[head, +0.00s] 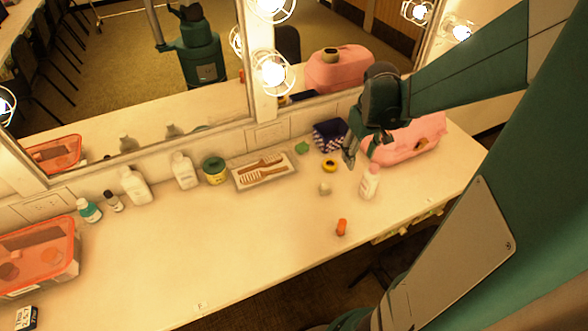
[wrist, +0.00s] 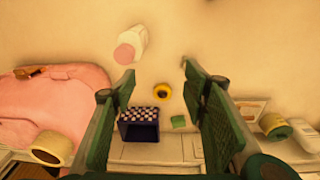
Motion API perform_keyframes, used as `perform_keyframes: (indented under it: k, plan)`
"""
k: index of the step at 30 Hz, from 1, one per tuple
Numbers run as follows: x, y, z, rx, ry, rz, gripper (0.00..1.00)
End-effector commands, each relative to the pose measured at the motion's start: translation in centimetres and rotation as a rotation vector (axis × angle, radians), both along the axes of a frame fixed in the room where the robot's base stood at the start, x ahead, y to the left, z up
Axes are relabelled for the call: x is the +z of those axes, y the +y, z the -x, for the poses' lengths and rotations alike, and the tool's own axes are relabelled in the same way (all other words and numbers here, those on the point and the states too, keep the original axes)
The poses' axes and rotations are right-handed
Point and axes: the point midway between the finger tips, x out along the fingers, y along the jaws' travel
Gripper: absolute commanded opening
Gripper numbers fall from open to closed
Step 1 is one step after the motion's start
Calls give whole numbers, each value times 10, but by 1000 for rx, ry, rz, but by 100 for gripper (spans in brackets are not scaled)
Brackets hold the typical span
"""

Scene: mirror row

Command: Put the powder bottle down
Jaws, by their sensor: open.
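The powder bottle, white with a pink cap (head: 369,184), stands upright on the counter below and right of my gripper in the head view. In the wrist view the bottle (wrist: 135,41) is beyond the left fingertip, outside the space between the fingers. My gripper (head: 353,153) is open and empty above the back part of the counter. Its two green fingers are spread wide in the wrist view (wrist: 158,69), with bare counter between their tips. I see no contact between the fingers and the bottle.
A pink case (head: 408,140) stands behind the bottle. A yellow tape roll (head: 329,166), a green block (head: 301,148), a dark checkered box (head: 328,134) and an orange item (head: 341,227) are near. A tray with combs (head: 262,171) lies left. The front middle counter is clear.

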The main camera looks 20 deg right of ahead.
Motion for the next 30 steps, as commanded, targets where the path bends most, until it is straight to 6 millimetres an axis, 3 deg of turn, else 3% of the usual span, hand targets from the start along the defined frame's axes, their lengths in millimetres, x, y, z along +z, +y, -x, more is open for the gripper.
perform_keyframes:
  k: [15, 30]
  plan:
    - [60, 91, 3, 21, -144, 40, 44]
    - [102, 171, 24, 40, -292, 40, 44]
